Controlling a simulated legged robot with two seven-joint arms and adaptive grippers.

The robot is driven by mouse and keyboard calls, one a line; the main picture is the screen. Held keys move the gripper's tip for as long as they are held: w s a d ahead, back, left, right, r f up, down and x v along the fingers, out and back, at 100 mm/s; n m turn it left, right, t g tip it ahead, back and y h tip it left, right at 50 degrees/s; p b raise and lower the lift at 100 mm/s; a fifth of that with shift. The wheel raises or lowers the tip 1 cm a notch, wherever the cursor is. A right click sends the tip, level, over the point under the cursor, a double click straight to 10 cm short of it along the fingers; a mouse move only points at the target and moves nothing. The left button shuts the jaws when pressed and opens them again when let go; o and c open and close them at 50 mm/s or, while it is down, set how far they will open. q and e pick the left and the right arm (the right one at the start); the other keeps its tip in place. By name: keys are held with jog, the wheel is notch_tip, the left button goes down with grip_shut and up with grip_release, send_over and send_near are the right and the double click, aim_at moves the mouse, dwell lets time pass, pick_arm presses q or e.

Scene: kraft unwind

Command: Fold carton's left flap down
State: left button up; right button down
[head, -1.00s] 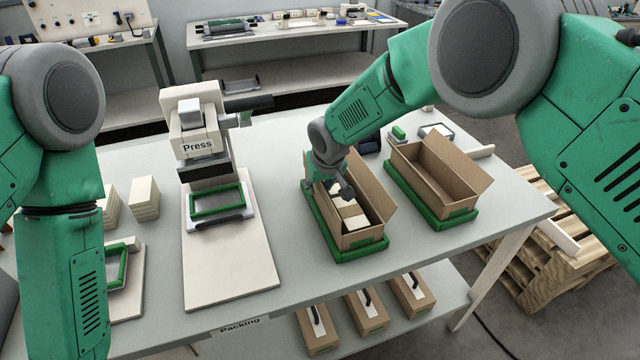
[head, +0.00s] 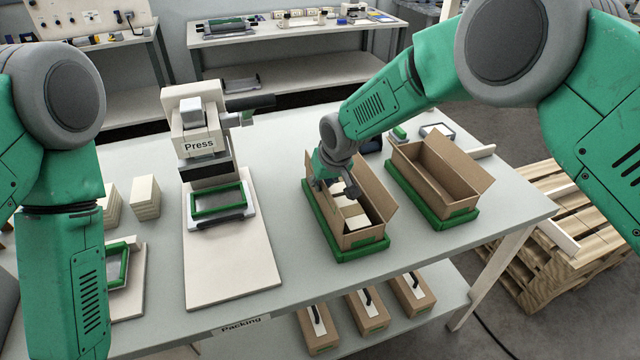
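The open brown carton (head: 360,238) sits in a green tray (head: 343,254) in the middle of the table, with pale blocks (head: 353,222) inside. Its right flap (head: 376,190) stands up and leans outward. The left flap is not clearly visible; my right gripper and wrist cover much of the carton's left and far part. My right gripper (head: 335,189) is over the carton's left-far part, fingers pointing down near the left edge. It is too small and dark to tell whether it is open or touching the carton. My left arm is at the left; its gripper is out of frame.
A second open carton (head: 425,185), in its own green tray (head: 446,220), stands close on the right. The press (head: 199,145) with its pale board (head: 232,265) is to the left. Stacked pale blocks (head: 144,198) stand further left. The table between board and carton is clear.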

jog(key=shift+w+d+f+m+g+y+b, duration=0.1)
jog(key=shift+d+m+g+y+b, duration=0.2)
jog(key=shift+y+b, duration=0.7)
jog(key=shift+w+d+f+m+g+y+b, duration=0.15)
jog(key=shift+d+y+b, duration=0.25)
jog(key=shift+y+b, duration=0.5)
jog(key=shift+w+d+f+m+g+y+b, duration=0.15)
jog(key=shift+d+g+y+b, duration=0.15)
jog(key=shift+y+b, duration=0.7)
jog(key=shift+s, duration=0.1)
jog(key=c, duration=1.8)
grip_release()
jog(key=shift+o, duration=0.2)
jog(key=shift+r, duration=0.1)
